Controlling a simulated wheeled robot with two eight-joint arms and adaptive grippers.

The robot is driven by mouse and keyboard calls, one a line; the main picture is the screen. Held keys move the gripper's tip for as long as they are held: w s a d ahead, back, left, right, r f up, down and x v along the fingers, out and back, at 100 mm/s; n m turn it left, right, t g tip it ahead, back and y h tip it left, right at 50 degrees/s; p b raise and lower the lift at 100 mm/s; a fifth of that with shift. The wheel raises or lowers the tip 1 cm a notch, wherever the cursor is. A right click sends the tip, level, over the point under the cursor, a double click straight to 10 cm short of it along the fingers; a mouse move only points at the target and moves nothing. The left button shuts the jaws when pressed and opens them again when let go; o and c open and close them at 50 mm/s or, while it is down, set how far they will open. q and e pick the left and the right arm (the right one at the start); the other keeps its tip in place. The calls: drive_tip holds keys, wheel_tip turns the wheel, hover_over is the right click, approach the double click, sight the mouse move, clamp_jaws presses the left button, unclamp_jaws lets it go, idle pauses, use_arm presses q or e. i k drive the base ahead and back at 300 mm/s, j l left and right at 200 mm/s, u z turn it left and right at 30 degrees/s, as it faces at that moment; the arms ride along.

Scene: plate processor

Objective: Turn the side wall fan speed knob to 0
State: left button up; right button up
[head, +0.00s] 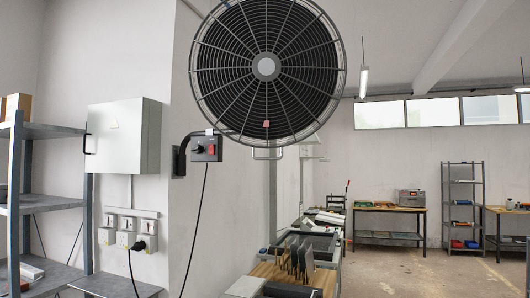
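The side wall fan (266,68) is a large round caged fan at the top centre of the head view. It is mounted on the wall by a dark bracket (180,155). A small dark control box (207,149) sits on the bracket just below and left of the fan. The speed knob (198,149) appears as a small black shape on the box, beside a red switch (211,150). The knob's setting is too small to read. Neither of my grippers is in view.
A grey metal shelf (45,130) stands at the left, near a wall cabinet (124,136) and sockets with a black plug (138,245). A cable hangs from the control box. A workbench (335,285) with upright plates is below the fan. Open floor (400,275) lies to the right.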

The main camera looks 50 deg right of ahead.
sight(198, 149)
drive_tip(key=z, duration=1.35)
